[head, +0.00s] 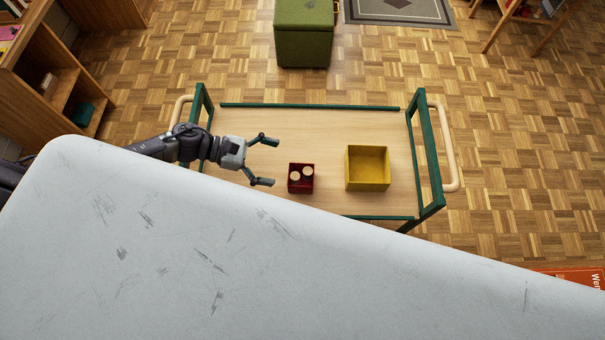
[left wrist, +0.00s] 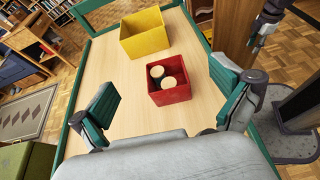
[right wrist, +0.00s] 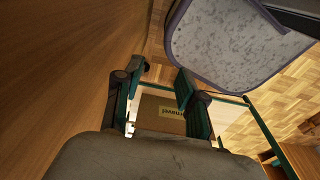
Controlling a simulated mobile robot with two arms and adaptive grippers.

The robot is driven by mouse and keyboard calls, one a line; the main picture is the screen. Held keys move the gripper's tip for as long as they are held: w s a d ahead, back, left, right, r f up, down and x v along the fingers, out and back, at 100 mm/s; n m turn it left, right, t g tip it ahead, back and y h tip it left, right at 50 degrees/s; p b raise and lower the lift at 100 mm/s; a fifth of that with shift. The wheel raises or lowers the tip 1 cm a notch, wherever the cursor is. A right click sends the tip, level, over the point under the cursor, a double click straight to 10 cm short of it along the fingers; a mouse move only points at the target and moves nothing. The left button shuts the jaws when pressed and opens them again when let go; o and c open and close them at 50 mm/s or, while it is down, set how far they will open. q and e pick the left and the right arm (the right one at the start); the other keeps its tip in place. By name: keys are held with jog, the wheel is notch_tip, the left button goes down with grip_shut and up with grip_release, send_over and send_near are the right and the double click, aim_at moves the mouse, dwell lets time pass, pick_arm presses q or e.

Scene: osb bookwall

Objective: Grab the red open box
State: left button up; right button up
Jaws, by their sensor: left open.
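The small red open box (head: 301,189) stands on the light wooden top of a green-framed cart (head: 330,125). Two round items with pale tops are in it. In the left wrist view the red box (left wrist: 172,96) lies ahead, between and beyond the fingers. My left gripper (head: 274,162) is open and empty, just left of the red box in the head view, fingers pointing right. My right gripper (right wrist: 162,70) is out of the head view. In the right wrist view its fingers are apart with nothing held between them.
A larger yellow open box (head: 368,182) stands right of the red box. A big pale scratched surface (head: 230,250) covers the head view's lower part. A cardboard box (right wrist: 160,115) shows beyond the right fingers. A green stool (head: 304,40) stands behind the cart.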

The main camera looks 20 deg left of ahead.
pick_arm(q)
jog(key=b, duration=0.4)
send_near(301, 182)
jog(key=shift+w+d+r, duration=0.25)
jog(key=shift+d+r, duration=0.75)
jog(key=shift+d, duration=0.05)
jog(key=shift+w+f, duration=0.1)
jog(key=shift+f, duration=0.4)
jog(key=shift+w+d+r+p, duration=0.15)
jog(key=shift+d+p, duration=0.2)
jog(key=shift+d, duration=0.65)
jog(key=x, duration=0.5)
jog(key=shift+w, duration=0.1)
jog(key=shift+d+f, duration=0.2)
jog(key=shift+f, duration=0.05)
jog(key=shift+c, duration=0.5)
jog(key=c, duration=1.1)
pick_arm(e)
jog(key=f, duration=0.1)
jog(key=s+f, duration=0.1)
jog(key=f, duration=0.2)
jog(key=shift+s+f, duration=0.25)
